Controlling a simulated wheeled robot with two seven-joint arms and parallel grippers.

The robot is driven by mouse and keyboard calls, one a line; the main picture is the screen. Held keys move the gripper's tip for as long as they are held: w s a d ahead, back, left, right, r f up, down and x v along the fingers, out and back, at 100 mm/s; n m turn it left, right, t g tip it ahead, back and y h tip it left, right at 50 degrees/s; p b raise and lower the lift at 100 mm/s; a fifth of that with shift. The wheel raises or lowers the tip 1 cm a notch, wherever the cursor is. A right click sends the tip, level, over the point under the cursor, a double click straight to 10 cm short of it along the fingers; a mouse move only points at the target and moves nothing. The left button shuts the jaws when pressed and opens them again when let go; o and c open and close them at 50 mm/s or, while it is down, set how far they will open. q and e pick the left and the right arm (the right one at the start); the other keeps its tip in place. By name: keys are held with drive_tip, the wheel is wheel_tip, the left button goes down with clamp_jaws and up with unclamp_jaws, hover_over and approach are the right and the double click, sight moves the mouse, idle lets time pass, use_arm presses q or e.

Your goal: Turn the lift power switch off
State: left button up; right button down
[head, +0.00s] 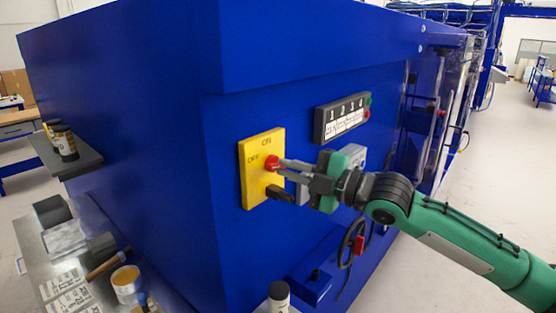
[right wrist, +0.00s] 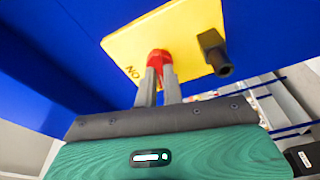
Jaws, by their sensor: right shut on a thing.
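The lift power switch is a yellow plate (head: 254,185) on the blue machine's side, marked ON at the top and OFF at the upper left. Its red knob (head: 271,163) sits near the plate's middle. My right gripper (head: 279,163) reaches in from the right and is shut on the red knob, which also shows between the fingers in the right wrist view (right wrist: 158,58). The fingers hide part of the knob, so I cannot tell which mark it points to. A black piece (head: 279,193) sticks out at the plate's lower right. My left gripper is out of view.
A black panel numbered 1 to 4 (head: 342,118) with green and red buttons is up and right of the switch. A dark shelf (head: 80,162) with cans is at the left. A bench with tins and boxes is below it. Open floor lies at the right.

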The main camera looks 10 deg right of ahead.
drive_tip(key=shift+r+n+p, duration=0.2)
drive_tip(key=shift+n+p, duration=1.15)
drive_tip(key=shift+n, duration=0.15)
drive_tip(key=c, duration=0.8)
unclamp_jaws()
drive_tip(key=shift+f+g, duration=0.1)
drive_tip(key=shift+g, duration=0.2)
drive_tip(key=shift+o, duration=0.2)
drive_tip(key=shift+d, duration=0.1)
drive_tip(key=s+a+v, duration=0.1)
drive_tip(key=v, duration=0.5)
drive_tip(key=shift+s+d+p, duration=0.3)
drive_tip(key=shift+s+p, duration=0.1)
drive_tip(key=shift+p, duration=0.05)
